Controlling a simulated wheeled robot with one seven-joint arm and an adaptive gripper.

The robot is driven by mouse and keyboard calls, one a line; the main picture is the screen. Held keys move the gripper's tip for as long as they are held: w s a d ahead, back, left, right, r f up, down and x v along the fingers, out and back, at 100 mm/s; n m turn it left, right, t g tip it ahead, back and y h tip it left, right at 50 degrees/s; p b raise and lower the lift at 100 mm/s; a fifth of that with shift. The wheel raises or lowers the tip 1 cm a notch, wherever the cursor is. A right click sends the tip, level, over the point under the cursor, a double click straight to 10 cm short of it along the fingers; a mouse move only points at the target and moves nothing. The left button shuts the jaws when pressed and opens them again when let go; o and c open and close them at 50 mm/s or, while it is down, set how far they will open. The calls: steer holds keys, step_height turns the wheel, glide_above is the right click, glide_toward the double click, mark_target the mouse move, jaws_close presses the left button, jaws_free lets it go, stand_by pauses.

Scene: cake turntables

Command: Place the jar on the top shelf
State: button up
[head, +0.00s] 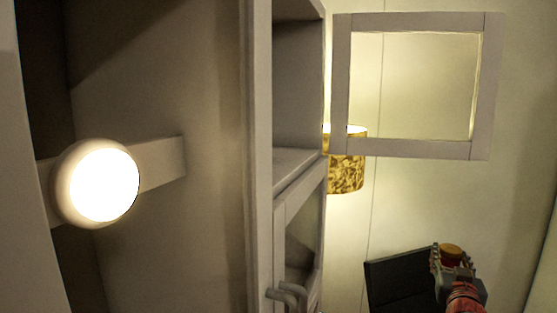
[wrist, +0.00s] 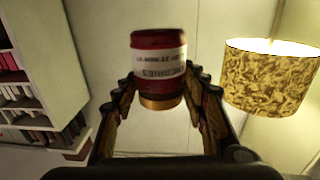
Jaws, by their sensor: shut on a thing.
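The jar (wrist: 158,65) is red with a white label and a gold lid; it sits between my fingers in the wrist view, lid toward my palm. My gripper (wrist: 158,88) is shut on it. In the head view my gripper (head: 452,262) is at the lower right, with the jar's gold lid (head: 452,250) showing between the fingers. The cabinet's upper compartment, with its shelf board (head: 297,160), is left of and above my gripper. It is open at the front, and its far interior is only partly visible.
A glass-paned cabinet door (head: 340,85) stands swung open to the right of the upper compartment. A lower door with handles (head: 288,294) looks closed. A gold-patterned lamp (head: 346,173) stands behind. A dark panel (head: 395,285) is beside my gripper. Bookshelves (wrist: 35,75) show at the wrist view's left.

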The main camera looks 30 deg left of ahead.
steer(key=s+a+r+n+g+y+p, duration=0.15)
steer(key=s+a+r, duration=0.25)
steer(key=r, duration=0.6)
steer(key=s+a+r+n+t+y, duration=0.1)
steer(key=s+a+r+n+y, duration=0.3)
steer(key=r, duration=0.6)
steer(key=s+a+r+n+g+y+p, duration=0.1)
steer(key=s+a+r+y, duration=0.15)
steer(key=s+r, duration=0.3)
steer(key=s+a+r+g+y, duration=0.1)
steer(key=s+a+r+g, duration=0.1)
steer(key=s+a+r, duration=0.4)
steer(key=s+a+r+n+g+y+p, duration=0.15)
steer(key=s+r, duration=0.25)
steer(key=r, duration=0.4)
steer(key=p, duration=1.6)
glide_above(280, 167)
steer(key=shift+y, duration=0.25)
steer(key=shift+s+d+f, duration=0.1)
steer(key=shift+f, duration=1.55)
steer(key=shift+s+d+f, duration=0.1)
steer(key=shift+f, duration=1.55)
steer(key=shift+a+f, duration=0.15)
